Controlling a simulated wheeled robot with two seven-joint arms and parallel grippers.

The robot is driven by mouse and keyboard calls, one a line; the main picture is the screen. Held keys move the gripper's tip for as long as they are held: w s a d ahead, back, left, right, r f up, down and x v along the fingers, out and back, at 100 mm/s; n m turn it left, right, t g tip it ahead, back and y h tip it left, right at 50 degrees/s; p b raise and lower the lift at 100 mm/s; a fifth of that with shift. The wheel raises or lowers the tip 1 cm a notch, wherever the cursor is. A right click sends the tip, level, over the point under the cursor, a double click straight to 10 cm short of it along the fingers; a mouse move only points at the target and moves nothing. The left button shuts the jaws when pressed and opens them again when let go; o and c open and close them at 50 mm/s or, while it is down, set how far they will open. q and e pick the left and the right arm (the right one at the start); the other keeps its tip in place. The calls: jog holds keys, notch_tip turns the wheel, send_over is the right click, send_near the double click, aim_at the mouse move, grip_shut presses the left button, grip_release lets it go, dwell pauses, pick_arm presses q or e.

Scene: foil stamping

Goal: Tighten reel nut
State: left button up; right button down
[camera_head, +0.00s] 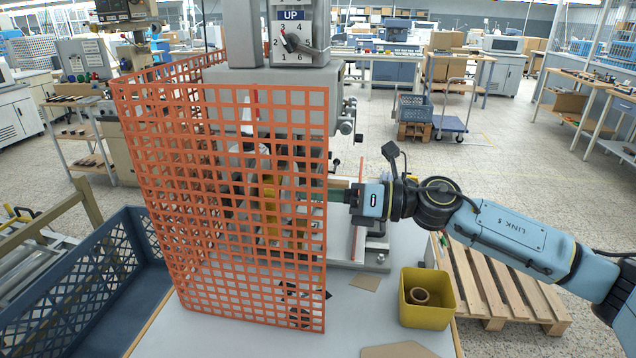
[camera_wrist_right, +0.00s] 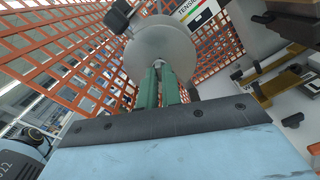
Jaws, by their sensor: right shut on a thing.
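My right gripper (camera_head: 308,195) reaches in from the right, its green fingers partly behind the orange mesh guard. In the right wrist view its fingers (camera_wrist_right: 158,76) are close together, shut on the small reel nut (camera_wrist_right: 155,71) at the middle of a round grey reel disc (camera_wrist_right: 165,45). The nut is mostly hidden between the fingertips. A white label reading "TENSION" (camera_wrist_right: 192,12) is beside the disc. In the head view the reel and nut cannot be made out behind the mesh. My left gripper is not in view.
The orange mesh guard (camera_head: 240,200) stands upright on the grey table (camera_head: 230,335) in front of the stamping press (camera_head: 290,80). A yellow bin (camera_head: 427,310) with a ring inside stands at the table's right. A blue crate (camera_head: 85,285) is at the left, a wooden pallet (camera_head: 505,285) at the right.

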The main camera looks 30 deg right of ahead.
jog(key=shift+m+p, duration=3.95)
jog(key=shift+m, duration=1.45)
jog(key=c, duration=1.6)
grip_release()
